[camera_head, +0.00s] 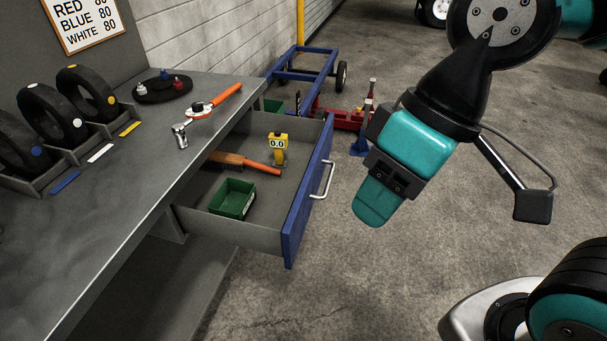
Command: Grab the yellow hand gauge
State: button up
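The yellow hand gauge (279,145) stands in the open drawer (247,232), near its far right corner. Its small display reads 0.0. My gripper (455,206) hangs to the right of the drawer, over the concrete floor in the picture. Its teal jaw and its black padded jaw are spread wide apart, with nothing between them. It is apart from the gauge.
The blue drawer front (307,190) with its handle (324,180) lies between my gripper and the gauge. The drawer also holds the orange-handled tool (260,166) and a green bin (233,197). A ratchet wrench (213,101) lies on the bench (110,185).

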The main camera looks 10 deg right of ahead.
aim_at(279, 144)
jog(key=i, duration=1.15)
jog(key=u, duration=0.75)
